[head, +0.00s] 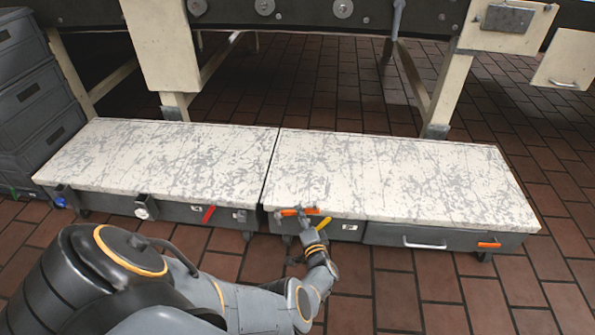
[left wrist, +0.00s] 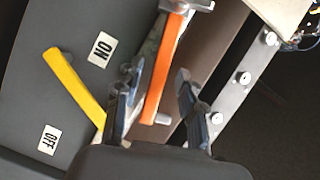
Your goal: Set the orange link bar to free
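The orange link bar (head: 289,212) lies along the front edge of the right-hand cart, near the gap between the two carts. It also shows in the left wrist view (left wrist: 168,65), running from a grey bracket at the top down between my fingers. My left gripper (head: 305,222) is at the bar, and its fingers hide part of it in the head view. In the left wrist view my left gripper (left wrist: 160,70) is open, with one finger on each side of the bar and gaps visible. No label for free is readable. My right gripper is out of view.
A yellow lever (left wrist: 75,88) is close beside the left finger, between an ON label (left wrist: 102,48) and an OFF label (left wrist: 48,140). A red lever (head: 208,214) is on the left cart. The right cart has a drawer handle (head: 425,244) and another orange piece (head: 489,244).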

